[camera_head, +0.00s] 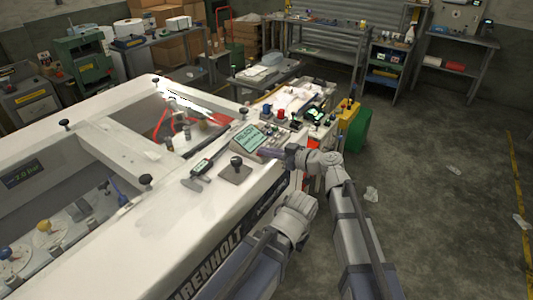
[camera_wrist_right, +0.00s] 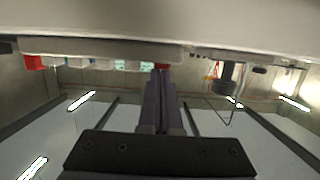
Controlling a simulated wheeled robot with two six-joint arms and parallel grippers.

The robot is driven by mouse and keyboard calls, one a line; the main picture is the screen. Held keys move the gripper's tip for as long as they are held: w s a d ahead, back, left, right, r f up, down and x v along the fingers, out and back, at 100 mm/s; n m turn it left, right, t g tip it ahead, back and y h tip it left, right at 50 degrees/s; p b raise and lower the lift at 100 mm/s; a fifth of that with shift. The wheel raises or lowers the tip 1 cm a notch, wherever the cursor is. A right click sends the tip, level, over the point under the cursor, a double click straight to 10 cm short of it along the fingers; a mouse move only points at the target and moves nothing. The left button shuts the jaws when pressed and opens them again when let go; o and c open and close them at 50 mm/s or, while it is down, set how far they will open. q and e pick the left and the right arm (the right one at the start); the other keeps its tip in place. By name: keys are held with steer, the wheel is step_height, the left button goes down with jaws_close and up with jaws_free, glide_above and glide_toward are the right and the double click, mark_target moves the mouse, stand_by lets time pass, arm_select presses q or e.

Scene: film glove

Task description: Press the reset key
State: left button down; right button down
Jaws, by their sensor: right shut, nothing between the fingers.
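The control panel of the white machine has a lit green screen (camera_head: 249,138) and rows of small keys (camera_head: 270,137) beside it; key labels are too small to read, so I cannot tell which is the reset key. My right gripper (camera_head: 266,152) is shut and empty, low at the panel's near edge. In the right wrist view its closed fingers (camera_wrist_right: 160,76) end at a small red key (camera_wrist_right: 162,66). I cannot tell whether they touch. Pale keys (camera_wrist_right: 105,64) sit left of it.
A black-knobbed plate (camera_head: 236,169) and a handheld gauge (camera_head: 199,171) are on the white top left of my gripper. A yellow and green unit (camera_head: 356,128) stands right. The floor at right is mostly free.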

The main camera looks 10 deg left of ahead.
steer(key=shift+s+f, duration=0.2)
steer(key=shift+f, duration=0.2)
steer(key=shift+r+p, duration=0.65)
step_height(320, 180, up, 4)
steer(key=p, duration=0.4)
steer(key=shift+w+r, duration=0.1)
steer(key=shift+r, duration=0.05)
steer(key=p+v, duration=0.1)
steer(key=v, duration=0.8)
steer(key=shift+d+f, duration=0.25)
steer(key=shift+d, duration=0.2)
